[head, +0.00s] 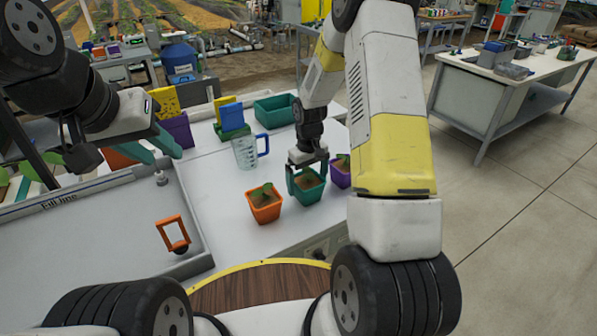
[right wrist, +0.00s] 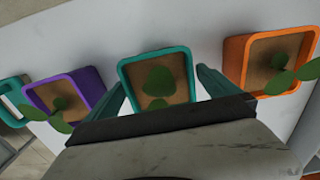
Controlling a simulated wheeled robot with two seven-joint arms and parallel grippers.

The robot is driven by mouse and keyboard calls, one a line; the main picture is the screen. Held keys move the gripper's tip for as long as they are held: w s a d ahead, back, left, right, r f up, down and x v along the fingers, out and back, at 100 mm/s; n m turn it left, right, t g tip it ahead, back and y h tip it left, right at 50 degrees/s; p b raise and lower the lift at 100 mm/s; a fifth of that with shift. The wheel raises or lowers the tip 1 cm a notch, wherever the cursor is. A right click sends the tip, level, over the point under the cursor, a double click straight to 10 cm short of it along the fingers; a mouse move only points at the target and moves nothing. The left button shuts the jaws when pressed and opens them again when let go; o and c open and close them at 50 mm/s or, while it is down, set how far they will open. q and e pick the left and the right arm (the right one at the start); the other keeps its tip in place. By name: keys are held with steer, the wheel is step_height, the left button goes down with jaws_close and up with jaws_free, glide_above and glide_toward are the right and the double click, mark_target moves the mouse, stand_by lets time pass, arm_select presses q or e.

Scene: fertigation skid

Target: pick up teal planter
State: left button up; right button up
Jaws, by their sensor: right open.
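The teal planter (head: 308,188) stands upright on the white table, with brown soil and a small green seedling. It stands between an orange planter (head: 264,206) and a purple planter (head: 341,174). My right gripper (head: 308,176) is open and down at the teal planter, with its fingers at either side of it. In the right wrist view the teal planter (right wrist: 134,70) lies between the spread fingers; I cannot tell whether they touch it. My left gripper (head: 160,150) is up at the left, over the tray area, with its teal fingers apart and nothing visible between them.
A clear measuring jug (head: 244,152) with a blue handle stands behind the planters. A teal bin (head: 274,108) is at the back. A grey tray (head: 75,245) with an orange-handled thing (head: 173,234) lies at the left. Bare tabletop shows left of the orange planter.

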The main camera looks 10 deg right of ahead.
mark_target(308, 182)
step_height(308, 182, down, 3)
steer(key=shift+f, duration=0.15)
steer(key=shift+c, duration=0.4)
steer(key=c, duration=1.4)
steer(key=shift+c, duration=0.2)
